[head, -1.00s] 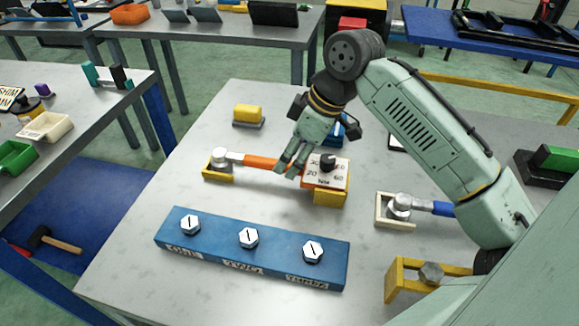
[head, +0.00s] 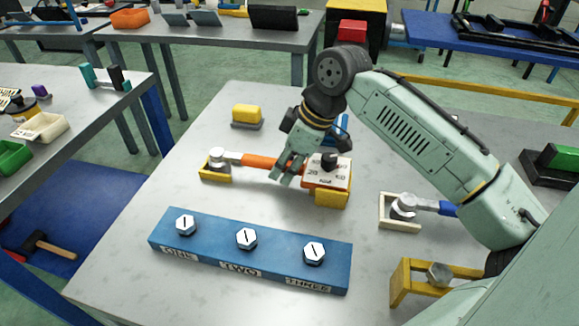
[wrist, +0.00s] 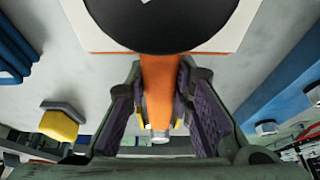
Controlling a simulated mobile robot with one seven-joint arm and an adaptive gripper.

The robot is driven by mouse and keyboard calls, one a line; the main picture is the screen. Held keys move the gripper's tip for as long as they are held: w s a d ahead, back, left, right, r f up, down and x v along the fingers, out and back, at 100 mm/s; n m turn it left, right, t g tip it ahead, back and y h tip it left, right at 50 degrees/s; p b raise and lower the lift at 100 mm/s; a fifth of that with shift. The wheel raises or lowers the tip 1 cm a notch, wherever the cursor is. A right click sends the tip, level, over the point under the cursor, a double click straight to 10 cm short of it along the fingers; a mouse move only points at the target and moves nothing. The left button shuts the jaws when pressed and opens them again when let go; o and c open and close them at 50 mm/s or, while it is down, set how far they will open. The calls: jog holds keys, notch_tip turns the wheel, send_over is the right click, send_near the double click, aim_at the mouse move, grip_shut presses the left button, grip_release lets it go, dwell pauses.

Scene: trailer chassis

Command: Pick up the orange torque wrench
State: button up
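The orange torque wrench (head: 258,161) lies across two yellow supports on the grey table, its silver head at the left and a white dial block (head: 328,173) with a black knob at the right. My gripper (head: 286,172) is lowered at its orange handle, just left of the dial block. In the wrist view the handle (wrist: 157,85) runs between the two purple-padded fingers of my gripper (wrist: 160,105). The fingers stand apart, with a visible gap on at least the right side. The black knob fills the top of the wrist view.
A blue block (head: 200,256) with several hex bolts labelled ONE, TWO, THREE lies in front. A yellow block (head: 247,115) stands behind. A blue-handled wrench (head: 430,206) rests in a cream holder at the right. A yellow bracket (head: 402,283) stands at the front right.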

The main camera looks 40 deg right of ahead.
grip_shut()
jog(key=shift+r, duration=0.1)
